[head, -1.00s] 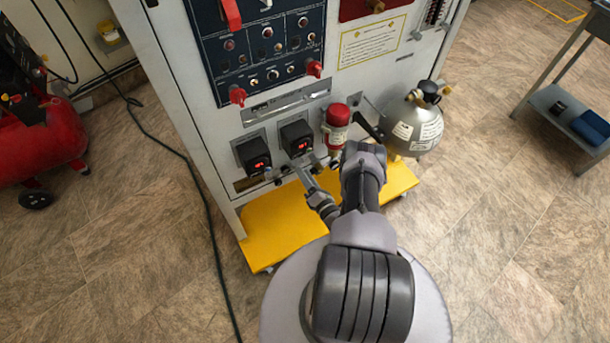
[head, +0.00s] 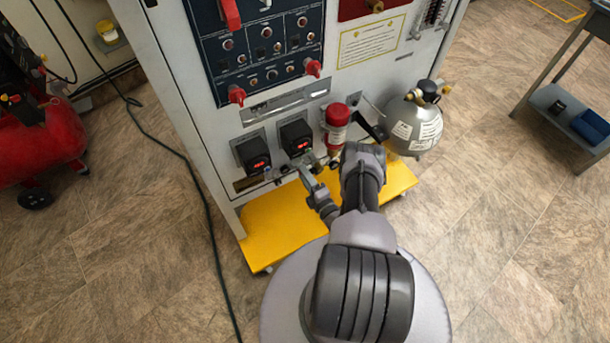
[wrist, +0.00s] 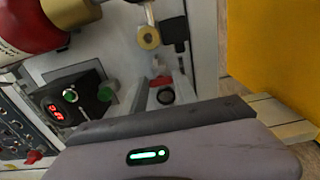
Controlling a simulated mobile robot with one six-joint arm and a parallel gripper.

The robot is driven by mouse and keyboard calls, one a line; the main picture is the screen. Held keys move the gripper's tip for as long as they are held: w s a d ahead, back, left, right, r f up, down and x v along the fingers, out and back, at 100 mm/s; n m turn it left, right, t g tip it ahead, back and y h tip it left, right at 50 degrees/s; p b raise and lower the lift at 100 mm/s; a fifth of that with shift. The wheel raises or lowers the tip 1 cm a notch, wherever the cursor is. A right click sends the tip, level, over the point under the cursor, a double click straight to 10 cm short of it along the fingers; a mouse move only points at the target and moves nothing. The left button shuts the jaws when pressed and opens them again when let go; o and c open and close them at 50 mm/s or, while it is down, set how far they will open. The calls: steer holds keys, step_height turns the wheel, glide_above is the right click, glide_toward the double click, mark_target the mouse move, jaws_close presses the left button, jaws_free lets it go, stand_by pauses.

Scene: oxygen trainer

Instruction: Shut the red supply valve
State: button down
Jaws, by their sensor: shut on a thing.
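The red supply valve (wrist: 160,80) shows in the wrist view as a small red handle low on the grey trainer panel. My gripper (wrist: 164,82) has its two slim fingers on either side of it, and they are shut on it. A dark round ring (wrist: 166,96) shows between the fingers, nearer the camera. In the head view my gripper (head: 303,166) reaches the lower panel, just below the two black display units. The valve is too small and too covered to make out clearly there, and its exact turn angle cannot be told.
A red-topped canister (head: 337,125) and a grey cylinder (head: 418,122) stand close to the right of my gripper. Two black displays (head: 296,138) sit above it. A yellow base plate (head: 270,222) juts out below. A red compressor (head: 45,140) is far left.

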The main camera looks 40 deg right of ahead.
steer(key=shift+r, duration=0.1)
stand_by(0.3)
steer(key=c, duration=1)
jaws_free()
steer(key=shift+w, duration=0.1)
steer(key=shift+o, duration=0.2)
